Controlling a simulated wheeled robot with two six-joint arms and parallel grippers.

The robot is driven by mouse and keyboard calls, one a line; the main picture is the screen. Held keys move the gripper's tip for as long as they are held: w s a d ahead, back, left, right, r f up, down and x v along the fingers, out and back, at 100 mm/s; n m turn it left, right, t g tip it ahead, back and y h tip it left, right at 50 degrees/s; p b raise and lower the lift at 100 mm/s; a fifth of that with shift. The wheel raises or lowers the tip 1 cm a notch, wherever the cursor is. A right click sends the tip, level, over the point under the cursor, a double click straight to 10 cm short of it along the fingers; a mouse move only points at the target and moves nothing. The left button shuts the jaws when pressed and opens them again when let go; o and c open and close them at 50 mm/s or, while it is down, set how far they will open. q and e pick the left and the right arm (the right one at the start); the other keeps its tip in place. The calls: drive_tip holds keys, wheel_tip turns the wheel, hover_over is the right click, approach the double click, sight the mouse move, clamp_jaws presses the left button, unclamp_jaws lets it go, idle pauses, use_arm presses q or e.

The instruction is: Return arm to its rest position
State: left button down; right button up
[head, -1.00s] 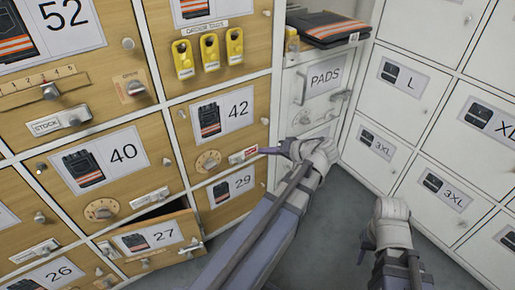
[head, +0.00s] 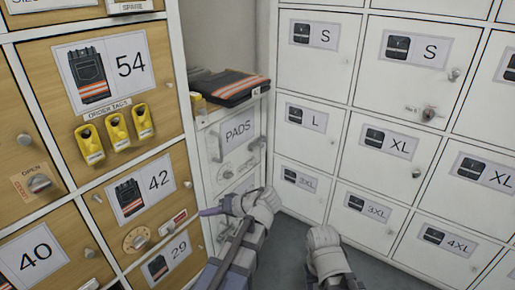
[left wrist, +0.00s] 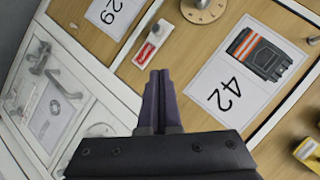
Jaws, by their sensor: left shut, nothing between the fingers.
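My left gripper (head: 207,211) is in front of the wooden lockers, low in the head view.
A PADS locker (head: 238,133) stands in the corner, with a dark folded garment with orange bands (head: 230,88) on top. Yellow order tags (head: 117,130) hang above the 42 locker. White size lockers (head: 310,125) line the right. Grey floor shows between my arms.

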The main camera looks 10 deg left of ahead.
use_arm(q)
drive_tip(key=s+d+f+m+h+p, duration=0.1)
drive_tip(key=s+d+m+h+p, duration=0.45)
drive_tip(key=d, duration=0.65)
drive_tip(key=s+d+f+m+h+p, duration=0.1)
drive_tip(key=s+d+m+h+p, duration=0.4)
drive_tip(key=d, duration=0.7)
wheel_tip(320, 180, up, 36)
drive_tip(key=p, duration=3.5)
drive_tip(key=shift+s+d+r+g, duration=0.15)
drive_tip(key=shift+s+r+g, duration=0.05)
drive_tip(key=shift+s+g, duration=0.2)
